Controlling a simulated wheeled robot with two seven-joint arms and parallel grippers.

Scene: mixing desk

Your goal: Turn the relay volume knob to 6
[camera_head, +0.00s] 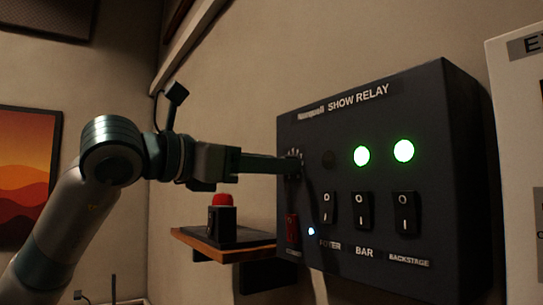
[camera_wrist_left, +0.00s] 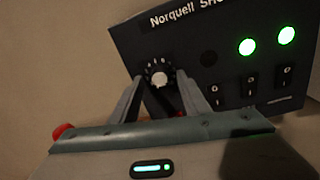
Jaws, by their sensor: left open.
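The show relay box (camera_head: 340,130) is a dark panel on the wall. Its volume knob (camera_wrist_left: 159,79) is pale and round, with a ring of white numbers around it. In the head view my gripper mostly hides the knob. My left gripper (camera_head: 291,164) reaches the panel from the left, its tips at the knob. In the wrist view the two fingers of my left gripper (camera_wrist_left: 162,88) are apart, one on each side of the knob. I cannot tell whether they touch it. The knob's setting is too small to read. My right gripper is not in view.
The panel has two lit green lamps (camera_head: 362,156), a dark lamp (camera_head: 328,159), three black rocker switches (camera_head: 361,211) and a red switch (camera_head: 291,227) below the knob. A red button (camera_head: 222,200) stands on a wall shelf (camera_head: 215,243) below my arm. A white board (camera_head: 517,120) is at right.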

